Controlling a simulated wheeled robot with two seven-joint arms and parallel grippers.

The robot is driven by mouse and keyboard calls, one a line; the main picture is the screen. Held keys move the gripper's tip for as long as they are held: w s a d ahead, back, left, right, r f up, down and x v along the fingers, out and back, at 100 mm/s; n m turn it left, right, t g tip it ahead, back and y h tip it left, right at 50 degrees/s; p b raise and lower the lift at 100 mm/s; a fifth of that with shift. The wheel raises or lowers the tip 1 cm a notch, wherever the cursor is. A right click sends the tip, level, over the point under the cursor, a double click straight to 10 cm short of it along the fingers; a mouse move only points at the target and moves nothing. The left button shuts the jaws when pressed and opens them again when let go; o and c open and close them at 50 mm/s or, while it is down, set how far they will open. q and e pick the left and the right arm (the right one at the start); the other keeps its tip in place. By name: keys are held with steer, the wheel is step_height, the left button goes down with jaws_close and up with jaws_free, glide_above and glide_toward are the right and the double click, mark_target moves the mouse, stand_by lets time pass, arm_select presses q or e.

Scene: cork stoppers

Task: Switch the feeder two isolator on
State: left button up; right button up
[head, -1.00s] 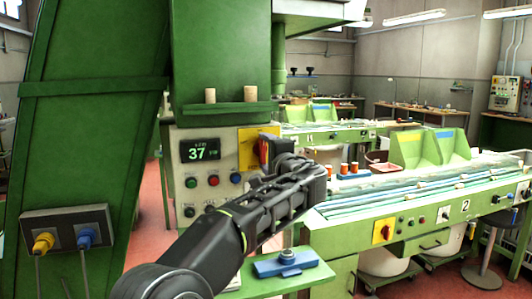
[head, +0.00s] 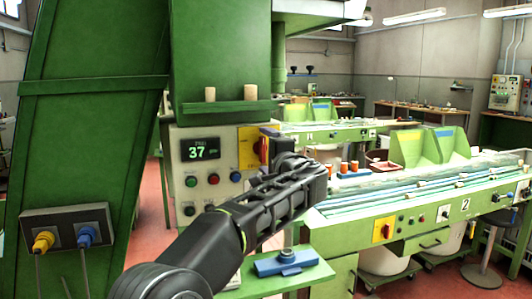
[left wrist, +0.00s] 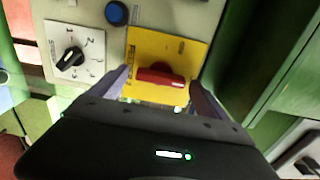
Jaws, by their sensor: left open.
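A yellow plate with a red rotary handle (head: 263,149) is on the front of the grey control panel (head: 207,150). In the left wrist view the red handle (left wrist: 160,77) lies across the picture on its yellow plate (left wrist: 165,48). My left gripper (head: 278,148) is at the plate, partly covering it in the head view. Its fingers are spread, one on each side of the handle; contact cannot be told. A second yellow plate with a red knob (head: 388,230) is on the bench marked 2. The small labels are unreadable. My right gripper is not in view.
Beside the plate are a black selector knob (left wrist: 70,57) and a blue button (left wrist: 116,13). A green shelf with two corks (head: 250,92) is above the panel. A blue block (head: 287,264) sits on the green ledge below my arm.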

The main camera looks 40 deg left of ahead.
arm_select(q)
steer(key=b+v, duration=0.2)
steer(key=v, duration=0.5)
steer(key=shift+s+d, duration=0.2)
steer(key=shift+d, duration=0.1)
